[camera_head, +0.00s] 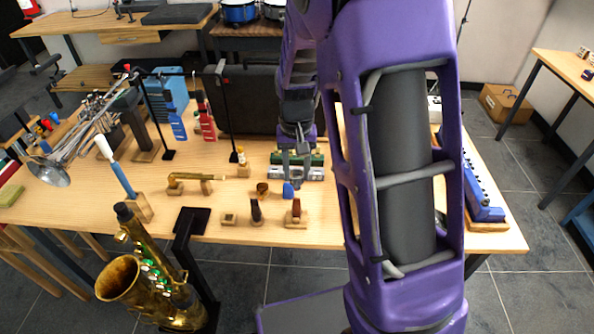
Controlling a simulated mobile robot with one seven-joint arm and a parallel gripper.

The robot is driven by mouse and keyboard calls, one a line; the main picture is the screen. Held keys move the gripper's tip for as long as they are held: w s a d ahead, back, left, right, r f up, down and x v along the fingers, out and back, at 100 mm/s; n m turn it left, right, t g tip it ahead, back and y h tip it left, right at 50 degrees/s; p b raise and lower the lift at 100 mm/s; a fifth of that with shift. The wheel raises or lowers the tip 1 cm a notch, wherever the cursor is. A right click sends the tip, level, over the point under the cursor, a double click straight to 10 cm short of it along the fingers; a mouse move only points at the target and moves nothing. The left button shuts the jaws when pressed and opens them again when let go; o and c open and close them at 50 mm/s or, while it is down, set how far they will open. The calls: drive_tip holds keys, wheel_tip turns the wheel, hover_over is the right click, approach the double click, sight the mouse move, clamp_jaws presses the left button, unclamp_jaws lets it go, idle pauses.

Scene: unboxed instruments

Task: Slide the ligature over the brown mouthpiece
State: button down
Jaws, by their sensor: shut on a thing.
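A reddish-brown mouthpiece (296,206) stands upright on a small wooden block near the table's front edge. A darker brown mouthpiece (256,210) stands on a block to its left. My gripper (290,181) points down just behind the reddish-brown one. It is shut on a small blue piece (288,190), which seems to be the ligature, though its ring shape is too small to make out. The blue piece appears above and slightly left of the reddish-brown mouthpiece in the picture, apart from it. A small brassy-brown part (262,188) is left of my gripper.
An empty wooden block (229,218) is left of the mouthpieces. A brass neck piece (190,177) lies behind it. A saxophone (150,280) on a black stand is at the front left. A dark case (255,95) stands behind. My purple arm hides the table's right-centre.

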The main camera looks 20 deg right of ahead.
sight(296, 199)
drive_tip(key=shift+f, duration=0.9)
drive_tip(key=shift+f+b, duration=0.9)
drive_tip(key=shift+f, duration=0.65)
drive_tip(key=shift+m, duration=0.6)
drive_tip(key=shift+p, duration=0.3)
drive_tip(key=shift+f+b, duration=2.65)
drive_tip(key=shift+f, duration=1)
idle(1.0)
